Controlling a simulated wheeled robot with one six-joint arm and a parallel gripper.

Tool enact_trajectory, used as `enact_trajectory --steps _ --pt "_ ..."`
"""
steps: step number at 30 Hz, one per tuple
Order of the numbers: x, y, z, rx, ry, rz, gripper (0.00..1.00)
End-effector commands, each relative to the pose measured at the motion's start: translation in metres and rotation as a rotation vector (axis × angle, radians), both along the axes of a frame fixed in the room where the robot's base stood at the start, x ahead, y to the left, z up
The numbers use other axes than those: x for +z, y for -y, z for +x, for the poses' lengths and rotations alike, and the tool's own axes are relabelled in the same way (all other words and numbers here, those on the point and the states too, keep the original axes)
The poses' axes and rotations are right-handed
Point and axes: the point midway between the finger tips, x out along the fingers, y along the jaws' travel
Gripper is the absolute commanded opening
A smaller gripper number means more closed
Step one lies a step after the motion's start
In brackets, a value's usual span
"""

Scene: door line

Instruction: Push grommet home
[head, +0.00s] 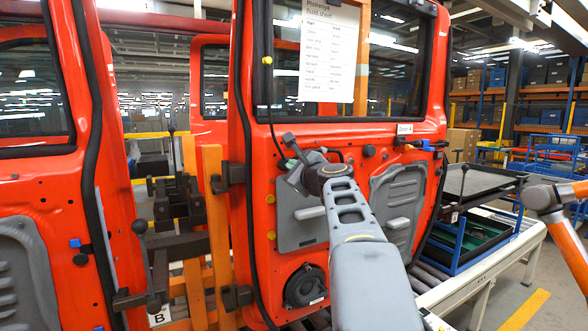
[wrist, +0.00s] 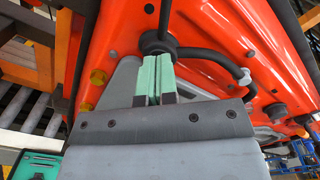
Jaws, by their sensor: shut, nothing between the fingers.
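A black round grommet (wrist: 158,42) sits at the red door panel (wrist: 205,55) in the wrist view, with a black cable (wrist: 205,58) running from it to the right. My gripper (wrist: 154,56) has its two green fingers shut together with nothing between them. The fingertips are right at the grommet's near edge; I cannot tell whether they touch it. Whether the grommet is fully seated is also unclear. In the head view my arm reaches to the red door (head: 240,200) marked Door A, and my wrist hides the grommet area.
A build sheet (head: 329,50) hangs on the door window. A speaker (head: 306,286) and grey panels are on the door. An orange post with black clamps (head: 236,297) stands left, beside door B (head: 40,200). A blue cart with a dark tray (head: 470,182) stands right.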

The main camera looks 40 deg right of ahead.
Motion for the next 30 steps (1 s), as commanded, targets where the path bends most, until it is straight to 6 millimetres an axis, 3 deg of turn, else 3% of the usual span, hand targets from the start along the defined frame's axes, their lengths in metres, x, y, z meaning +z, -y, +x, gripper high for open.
enact_trajectory --steps 30 --pt "0.000 0.002 0.017 0.001 0.000 0.000 0.00"
